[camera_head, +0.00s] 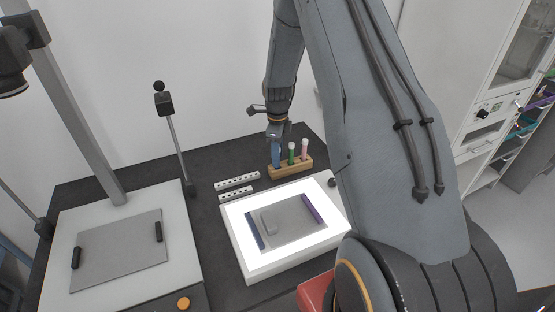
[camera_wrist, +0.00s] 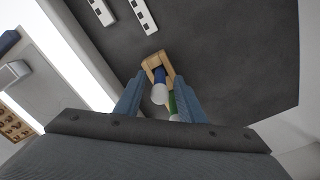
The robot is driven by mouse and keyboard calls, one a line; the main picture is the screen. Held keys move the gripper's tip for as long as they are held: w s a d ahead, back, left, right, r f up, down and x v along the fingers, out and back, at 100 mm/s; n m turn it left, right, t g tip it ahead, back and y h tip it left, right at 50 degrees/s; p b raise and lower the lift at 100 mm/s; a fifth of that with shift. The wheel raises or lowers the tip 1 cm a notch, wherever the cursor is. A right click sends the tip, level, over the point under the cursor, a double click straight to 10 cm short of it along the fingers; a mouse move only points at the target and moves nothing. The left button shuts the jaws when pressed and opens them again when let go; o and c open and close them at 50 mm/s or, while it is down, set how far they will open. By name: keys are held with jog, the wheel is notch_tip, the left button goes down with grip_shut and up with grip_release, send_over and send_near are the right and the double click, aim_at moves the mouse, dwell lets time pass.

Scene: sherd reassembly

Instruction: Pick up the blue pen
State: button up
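The blue pen (camera_wrist: 159,76) stands in a wooden rack (camera_wrist: 153,60), its pale rounded end toward the wrist camera. In the wrist view my gripper (camera_wrist: 159,84) is open, with a finger on each side of the blue pen and visible gaps between. The green pen (camera_wrist: 173,103) stands beside it, partly hidden near the right finger. In the head view my gripper (camera_head: 276,154) points down at the left end of the rack (camera_head: 291,169). Its bluish fingers hide most of the blue pen there.
Green (camera_head: 291,153) and pink (camera_head: 305,149) pens stand in the rack, right of my gripper. White perforated strips (camera_head: 237,182) lie to the left. A glowing light panel (camera_head: 244,268) with flat pieces lies in front.

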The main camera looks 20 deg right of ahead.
grip_shut()
jog(key=shift+r, duration=0.1)
